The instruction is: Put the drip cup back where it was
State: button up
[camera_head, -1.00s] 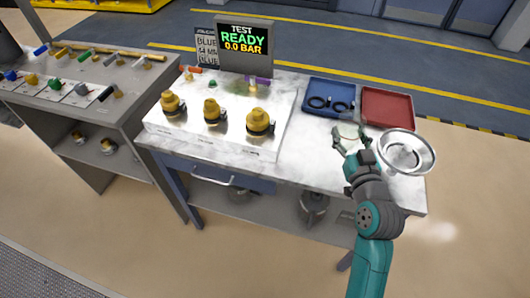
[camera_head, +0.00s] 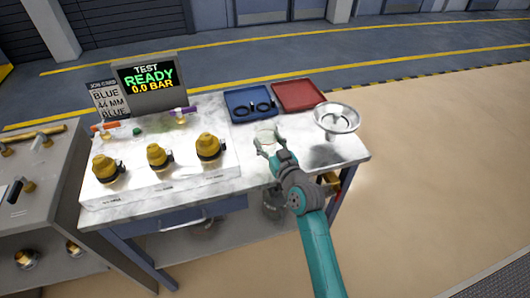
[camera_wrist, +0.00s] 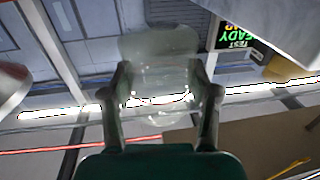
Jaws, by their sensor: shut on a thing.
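The drip cup (camera_head: 266,132) is a small clear, see-through cup. My gripper (camera_head: 269,145) is shut on it and holds it over the right part of the bench top, in front of the blue tray. In the wrist view the cup (camera_wrist: 160,75) shows between the two dark fingers, which press on its sides. I cannot tell from the pictures how high the cup is above the bench top, or whether it touches it.
The marble-topped bench (camera_head: 240,178) carries a blue tray (camera_head: 236,105) with black rings, a red tray (camera_head: 298,95) and a metal bowl (camera_head: 336,118) on the right. Brass fittings (camera_head: 158,156) and the test screen (camera_head: 151,78) stand left. Free bench top lies around the gripper.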

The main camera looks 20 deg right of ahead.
aim_at(270, 153)
jog(key=shift+d+f, duration=0.1)
jog(key=shift+f, duration=2.05)
jog(key=shift+f, duration=0.2)
jog(key=o, duration=1.3)
jog(key=shift+r, duration=0.2)
jog(key=shift+s+d+f, duration=0.1)
jog(key=shift+s, duration=0.25)
jog(key=s, duration=0.3)
jog(key=s+d, duration=0.1)
jog(key=s, duration=0.7)
jog(key=shift+s+d, duration=0.1)
jog(key=shift+d, duration=0.1)
